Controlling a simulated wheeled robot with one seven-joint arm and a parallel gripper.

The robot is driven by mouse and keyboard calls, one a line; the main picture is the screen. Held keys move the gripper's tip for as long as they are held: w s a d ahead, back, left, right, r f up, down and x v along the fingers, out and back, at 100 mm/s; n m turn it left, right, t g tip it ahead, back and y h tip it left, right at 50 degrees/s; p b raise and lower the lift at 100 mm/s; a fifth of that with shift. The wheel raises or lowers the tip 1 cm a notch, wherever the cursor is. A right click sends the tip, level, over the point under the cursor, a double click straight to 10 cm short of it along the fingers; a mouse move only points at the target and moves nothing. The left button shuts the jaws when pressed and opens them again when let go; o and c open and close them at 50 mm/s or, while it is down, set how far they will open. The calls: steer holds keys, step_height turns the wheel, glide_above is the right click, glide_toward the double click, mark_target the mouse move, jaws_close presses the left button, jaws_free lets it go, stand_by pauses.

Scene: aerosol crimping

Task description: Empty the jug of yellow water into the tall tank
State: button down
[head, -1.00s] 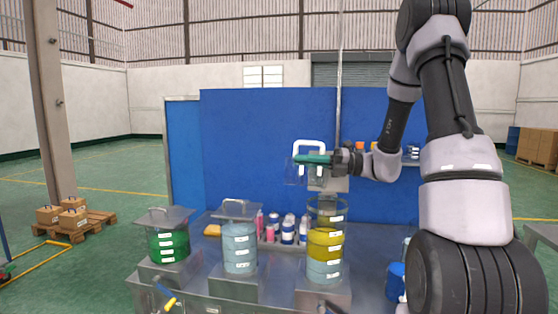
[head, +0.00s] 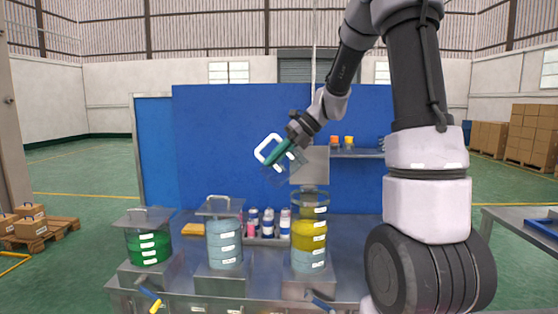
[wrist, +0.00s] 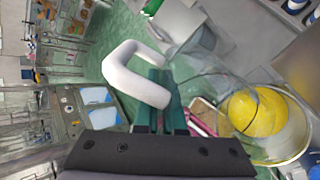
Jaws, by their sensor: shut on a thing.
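My gripper (head: 279,152), with green fingers, is shut on the white handle (head: 266,146) of the clear jug (head: 290,170). The jug hangs tilted in the air, above and slightly left of the tall tank (head: 309,200). No yellow shows plainly in its clear walls. The tall tank is clear, with yellow liquid (head: 309,236) above a pale blue layer. In the wrist view the fingers (wrist: 160,100) grip the handle (wrist: 135,70), and the yellow liquid (wrist: 255,112) shows inside the open tank at right. The jug's transparent outline is hard to follow there.
A green-filled tank (head: 148,247) and a pale blue tank (head: 224,244), both lidded, stand left of the tall tank. Several bottles (head: 268,223) stand behind. A blue panel (head: 225,130) backs the bench. A grey box (head: 314,165) rises behind the tall tank.

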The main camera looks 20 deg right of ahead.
mark_target(281, 185)
steer(key=h, duration=0.3)
steer(key=shift+a+r+g+h, duration=0.1)
steer(key=shift+r+g+h, duration=0.05)
steer(key=shift+g+h, duration=0.2)
steer(key=shift+d+f+g+h, duration=0.25)
steer(key=shift+f+h, duration=0.5)
steer(key=shift+h, duration=0.3)
steer(key=f+h, duration=0.1)
steer(key=d+f+h, duration=0.1)
steer(key=h, duration=0.1)
steer(key=shift+s+d+f+g, duration=0.1)
steer(key=shift+s+d+g, duration=0.05)
steer(key=shift+d+g, duration=0.15)
steer(key=shift+r, duration=2)
steer(key=shift+s+d, duration=0.1)
